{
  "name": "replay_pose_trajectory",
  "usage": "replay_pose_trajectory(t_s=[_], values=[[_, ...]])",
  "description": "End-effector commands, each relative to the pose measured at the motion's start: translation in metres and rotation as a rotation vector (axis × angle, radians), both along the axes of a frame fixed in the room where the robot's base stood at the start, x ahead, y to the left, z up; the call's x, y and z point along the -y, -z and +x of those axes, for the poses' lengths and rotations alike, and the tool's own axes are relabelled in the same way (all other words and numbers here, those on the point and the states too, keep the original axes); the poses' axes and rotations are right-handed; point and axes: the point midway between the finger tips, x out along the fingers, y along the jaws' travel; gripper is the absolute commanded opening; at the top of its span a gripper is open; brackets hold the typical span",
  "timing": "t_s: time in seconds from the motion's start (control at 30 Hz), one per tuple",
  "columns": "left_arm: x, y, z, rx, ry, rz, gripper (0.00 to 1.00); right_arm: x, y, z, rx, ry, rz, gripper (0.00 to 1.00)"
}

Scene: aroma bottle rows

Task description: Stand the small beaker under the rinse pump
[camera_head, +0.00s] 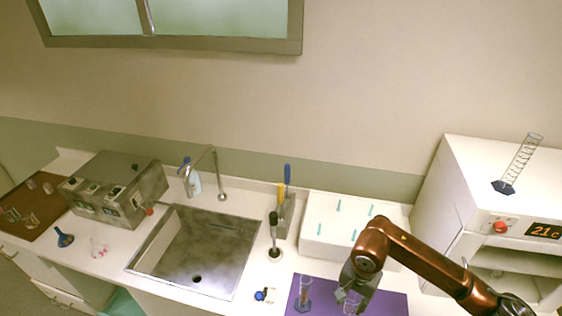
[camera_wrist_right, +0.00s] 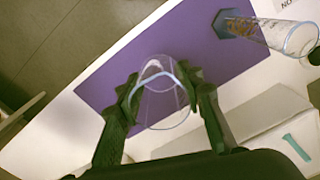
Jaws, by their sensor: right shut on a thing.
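The small beaker (camera_head: 351,308) is clear glass and sits in my right gripper (camera_head: 350,294), over the purple mat. In the right wrist view the two dark fingers of the gripper (camera_wrist_right: 163,88) are shut on opposite sides of the beaker (camera_wrist_right: 161,104). I cannot tell whether the beaker touches the mat. A bottle with a blue top (camera_head: 193,178) stands behind the sink, partly behind the tap; it may be the rinse pump. My left gripper is out of view.
The purple mat (camera_head: 392,303) also holds a blue-footed measuring cylinder (camera_head: 305,292), close to my gripper. The sink (camera_head: 196,250) with its curved tap (camera_head: 214,165) lies left. A white box (camera_head: 325,230), a tool holder (camera_head: 284,215) and a white oven (camera_head: 460,175) stand around.

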Motion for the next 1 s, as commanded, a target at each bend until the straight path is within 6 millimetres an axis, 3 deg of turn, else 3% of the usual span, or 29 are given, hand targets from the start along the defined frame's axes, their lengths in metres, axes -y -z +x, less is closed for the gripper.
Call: replay_pose_trajectory(t_s=[0.2,0.4,0.87,1.0], values=[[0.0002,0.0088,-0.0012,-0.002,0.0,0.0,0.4,0.0064,0.0017,-0.0009,0.002,-0.373,-0.002,0.11],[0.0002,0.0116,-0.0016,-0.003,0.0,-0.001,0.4,0.009,0.0012,-0.0017,0.002,-0.563,-0.003,0.11],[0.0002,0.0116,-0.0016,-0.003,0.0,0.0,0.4,0.0096,0.0008,-0.0021,0.0,-0.605,-0.003,0.11],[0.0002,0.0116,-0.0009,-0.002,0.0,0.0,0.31,0.0093,0.0009,-0.0023,0.0,-0.605,-0.002,0.11]])
